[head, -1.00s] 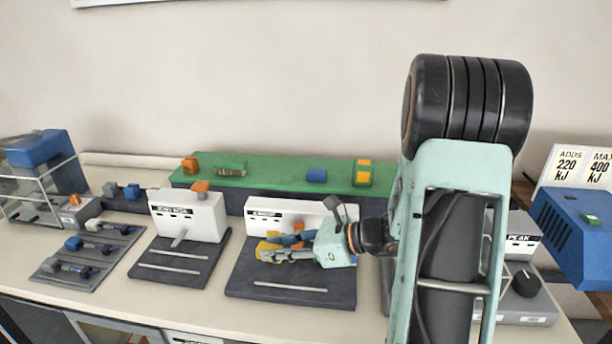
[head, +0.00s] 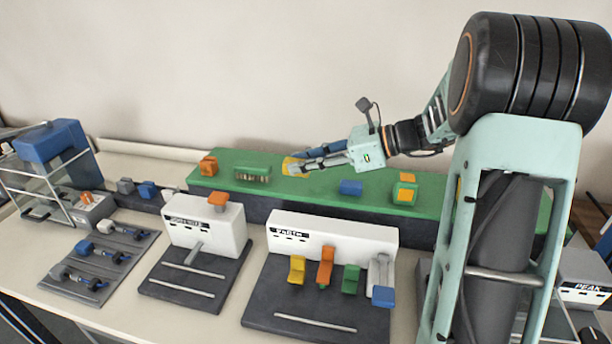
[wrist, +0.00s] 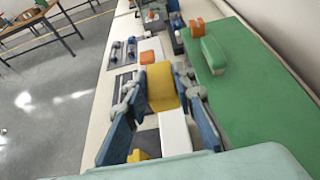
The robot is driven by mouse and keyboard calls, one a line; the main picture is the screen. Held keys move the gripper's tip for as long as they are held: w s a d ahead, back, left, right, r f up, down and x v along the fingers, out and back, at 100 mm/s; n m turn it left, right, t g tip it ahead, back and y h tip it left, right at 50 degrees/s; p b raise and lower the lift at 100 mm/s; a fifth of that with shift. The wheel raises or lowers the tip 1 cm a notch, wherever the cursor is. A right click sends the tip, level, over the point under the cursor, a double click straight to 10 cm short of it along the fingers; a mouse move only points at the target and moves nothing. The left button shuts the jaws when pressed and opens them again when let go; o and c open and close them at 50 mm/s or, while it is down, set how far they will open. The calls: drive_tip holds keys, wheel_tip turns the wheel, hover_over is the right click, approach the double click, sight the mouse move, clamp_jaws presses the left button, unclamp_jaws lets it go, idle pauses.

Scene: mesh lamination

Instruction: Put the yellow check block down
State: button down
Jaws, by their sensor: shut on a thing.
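My gripper (head: 296,164) is shut on the yellow check block (head: 290,168) above the middle of the green raised surface (head: 310,192). My fingers cover part of the block in the head view. In the wrist view the yellow block (wrist: 161,84) sits between the two blue fingers of my gripper (wrist: 159,92), its broad face towards the camera. I cannot tell whether its underside touches the green surface.
On the green surface stand an orange block (head: 208,166), a green block (head: 252,174), a blue block (head: 350,187) and an orange-yellow-green piece (head: 404,190). The white station (head: 330,235) with coloured levers stands in front. Free green room lies between the green and blue blocks.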

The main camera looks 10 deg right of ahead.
drive_tip(key=w+d+f, duration=0.2)
drive_tip(key=w+f, duration=0.1)
drive_tip(key=w, duration=0.3)
hover_over(309, 186)
drive_tip(key=f, duration=0.5)
drive_tip(key=shift+s+a+f, duration=0.1)
drive_tip(key=shift+s+f, duration=0.05)
drive_tip(key=shift+s, duration=0.25)
drive_tip(key=shift+w+f, duration=0.4)
drive_tip(key=shift+f, duration=1.55)
drive_tip(key=shift+f, duration=0.1)
drive_tip(key=shift+f, duration=0.15)
drive_tip(key=c, duration=1.6)
unclamp_jaws()
